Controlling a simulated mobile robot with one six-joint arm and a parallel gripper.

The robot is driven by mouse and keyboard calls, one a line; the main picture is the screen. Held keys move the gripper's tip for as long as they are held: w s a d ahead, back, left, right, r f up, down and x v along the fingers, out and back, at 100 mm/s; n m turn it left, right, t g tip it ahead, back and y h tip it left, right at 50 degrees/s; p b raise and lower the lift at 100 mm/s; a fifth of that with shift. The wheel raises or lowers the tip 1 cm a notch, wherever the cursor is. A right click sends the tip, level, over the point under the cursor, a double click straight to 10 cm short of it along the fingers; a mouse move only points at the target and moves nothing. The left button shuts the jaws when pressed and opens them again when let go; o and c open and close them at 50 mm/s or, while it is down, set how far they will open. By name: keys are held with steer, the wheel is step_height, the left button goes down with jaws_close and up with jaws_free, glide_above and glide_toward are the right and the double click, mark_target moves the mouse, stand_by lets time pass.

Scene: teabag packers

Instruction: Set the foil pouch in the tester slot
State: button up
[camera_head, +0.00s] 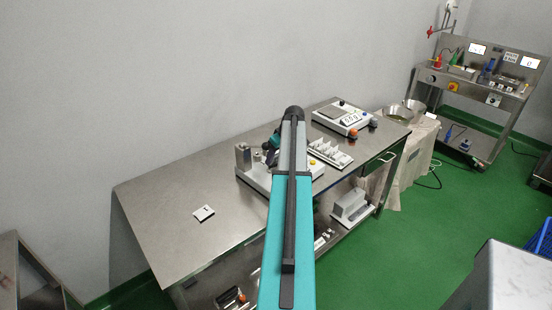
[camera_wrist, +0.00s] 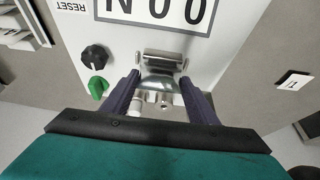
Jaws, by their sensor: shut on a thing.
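The tester, a white box with an upside-down display, knobs and a RESET label, fills the upper middle of the wrist view (camera_wrist: 225,50). Its white base also shows on the steel table in the head view (camera_head: 250,177). A metal slot fitting (camera_wrist: 163,56) stands out from its face. My gripper (camera_wrist: 160,88) is shut on a shiny silver thing, which looks like the foil pouch (camera_wrist: 160,84), right at the fitting. I cannot tell whether the pouch is inside the slot or only against it. In the head view my teal arm hides much of this.
A black knob (camera_wrist: 95,58) and a green knob (camera_wrist: 97,87) sit close to the left finger. A white card (camera_head: 203,213) lies on the steel table (camera_head: 150,200). A white rack (camera_head: 331,153) and a scale-like device (camera_head: 341,116) stand to the right. The table's left end is mostly clear.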

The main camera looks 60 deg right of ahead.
steer(key=shift+f, duration=0.75)
steer(key=shift+f, duration=0.2)
steer(key=o, duration=1.1)
steer(key=shift+r, duration=0.15)
steer(key=shift+b+v, duration=1.15)
steer(key=shift+v, duration=4.9)
steer(key=shift+s, duration=0.1)
